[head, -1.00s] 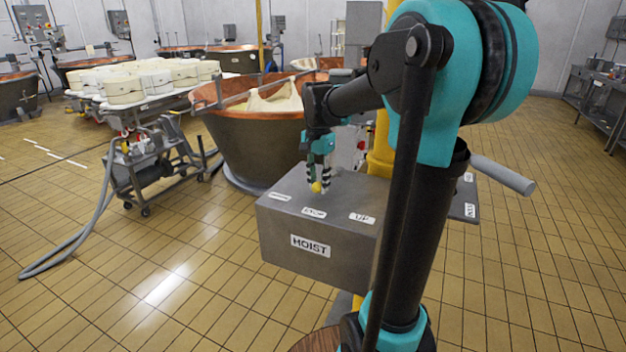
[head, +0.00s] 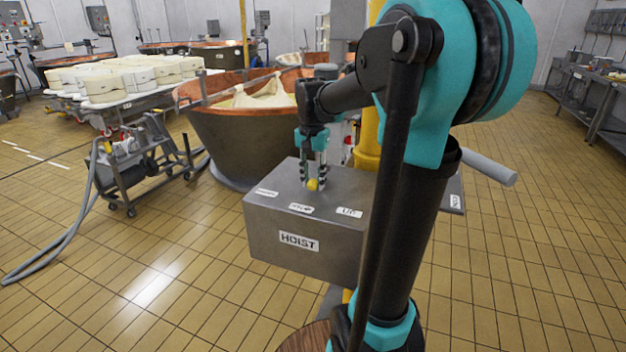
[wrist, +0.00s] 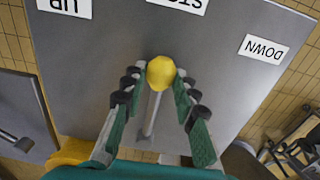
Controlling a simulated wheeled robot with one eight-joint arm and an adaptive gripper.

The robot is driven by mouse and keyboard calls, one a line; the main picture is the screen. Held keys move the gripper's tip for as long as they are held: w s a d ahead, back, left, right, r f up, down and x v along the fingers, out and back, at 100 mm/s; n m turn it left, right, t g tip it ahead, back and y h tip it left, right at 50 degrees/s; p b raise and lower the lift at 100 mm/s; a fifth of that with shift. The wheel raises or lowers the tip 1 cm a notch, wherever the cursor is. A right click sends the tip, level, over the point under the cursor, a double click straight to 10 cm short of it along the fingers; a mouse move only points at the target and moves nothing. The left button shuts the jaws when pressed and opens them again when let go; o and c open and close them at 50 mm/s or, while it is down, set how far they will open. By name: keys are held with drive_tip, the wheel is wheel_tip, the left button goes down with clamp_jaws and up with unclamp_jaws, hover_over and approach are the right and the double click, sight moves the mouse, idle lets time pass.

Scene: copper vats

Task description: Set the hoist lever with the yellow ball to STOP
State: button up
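The hoist lever's yellow ball (head: 313,184) sits above the top of the grey HOIST box (head: 262,225). In the wrist view the ball (wrist: 160,72) is at the end of a thin grey shaft (wrist: 152,114). The lever points roughly toward the STOP label (wrist: 178,4), between the UP label (wrist: 64,6) and the DOWN label (wrist: 263,47). My gripper (head: 313,172) points down, a finger on each side of the ball. In the wrist view the fingertips (wrist: 160,80) appear slightly apart from the ball; contact is not clear.
A copper vat (head: 240,135) stands behind the box, with a yellow post (head: 368,145) close by. A wheeled table of white moulds (head: 130,82) and a hose (head: 75,225) are at left. Tiled floor is clear at front left and right.

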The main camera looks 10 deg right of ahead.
drive_tip(key=o, duration=0.3)
drive_tip(key=shift+o, duration=0.2)
wheel_tip(320, 180, up, 12)
idle(0.4)
drive_tip(key=shift+a, duration=0.1)
